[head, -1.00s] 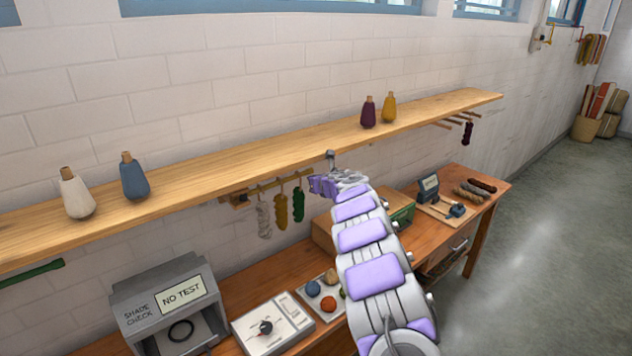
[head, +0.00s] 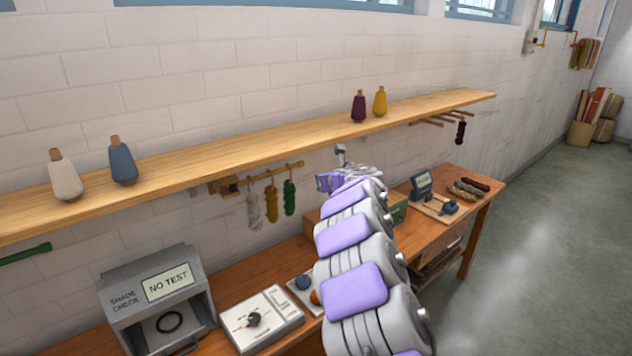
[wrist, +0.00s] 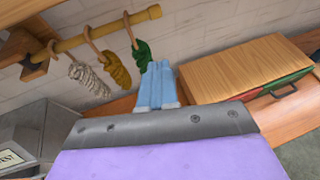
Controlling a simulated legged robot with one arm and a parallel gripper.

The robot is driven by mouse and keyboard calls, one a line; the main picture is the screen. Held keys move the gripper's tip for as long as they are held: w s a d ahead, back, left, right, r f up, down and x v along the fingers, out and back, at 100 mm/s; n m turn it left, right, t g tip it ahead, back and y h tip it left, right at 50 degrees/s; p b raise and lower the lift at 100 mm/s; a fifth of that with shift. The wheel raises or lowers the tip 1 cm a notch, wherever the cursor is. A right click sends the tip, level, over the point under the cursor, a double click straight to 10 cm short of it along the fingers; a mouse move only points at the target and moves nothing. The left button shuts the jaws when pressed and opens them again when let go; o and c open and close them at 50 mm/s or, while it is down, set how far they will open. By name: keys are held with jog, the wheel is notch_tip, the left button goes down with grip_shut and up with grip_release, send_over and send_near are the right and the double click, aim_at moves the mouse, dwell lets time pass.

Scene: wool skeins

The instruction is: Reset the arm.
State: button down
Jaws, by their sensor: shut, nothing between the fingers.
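My arm, grey with purple pads, reaches up from the bottom of the head view toward the workbench (head: 240,268). My gripper (wrist: 158,84) shows in the wrist view as two pale blue fingers held together, with nothing between them. In the head view the gripper end is mostly hidden behind my own arm. In the wrist view the fingers overlap the lower part of a green skein (wrist: 141,52); I cannot tell whether they touch. The green skein hangs from a wooden peg rail (wrist: 105,31) beside a mustard skein (wrist: 117,68) and a grey-white skein (wrist: 88,78).
A wooden shelf (head: 260,142) with several yarn cones runs along the wall above the bench. A grey shade-check box (head: 120,303) and a white dial box (head: 262,320) stand at left. A wood-topped case (wrist: 235,68) lies right of the fingers. Floor at right is clear.

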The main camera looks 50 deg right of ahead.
jog(key=s+a+r+m+g+h, duration=0.1)
jog(key=s+r+m+h, duration=0.15)
jog(key=r+m, duration=0.3)
jog(key=s+a+r+m+g+h, duration=0.1)
jog(key=a+r+m+h, duration=0.1)
jog(key=r+m+h, duration=0.3)
jog(key=s+a+r+m+g, duration=0.3)
jog(key=s+a+m, duration=0.2)
jog(key=a+m, duration=0.25)
jog(key=s+a+f+m+g+y, duration=0.35)
jog(key=s+a+f+m, duration=0.35)
jog(key=a, duration=0.7)
jog(key=s+a+f+m+g+y, duration=0.2)
jog(key=s+a+f+m+y, duration=0.3)
jog(key=s+a+f, duration=0.6)
jog(key=s+a+f+g+y, duration=0.1)
jog(key=s+a+g+y, duration=0.1)
jog(key=s+a, duration=0.4)
jog(key=s+a+f+m+g+y, duration=0.1)
jog(key=s+a, duration=0.5)
jog(key=a, duration=0.7)
jog(key=shift+a+f+g+y, duration=0.25)
jog(key=shift+f+g+y, duration=0.2)
jog(key=shift+f+y, duration=0.35)
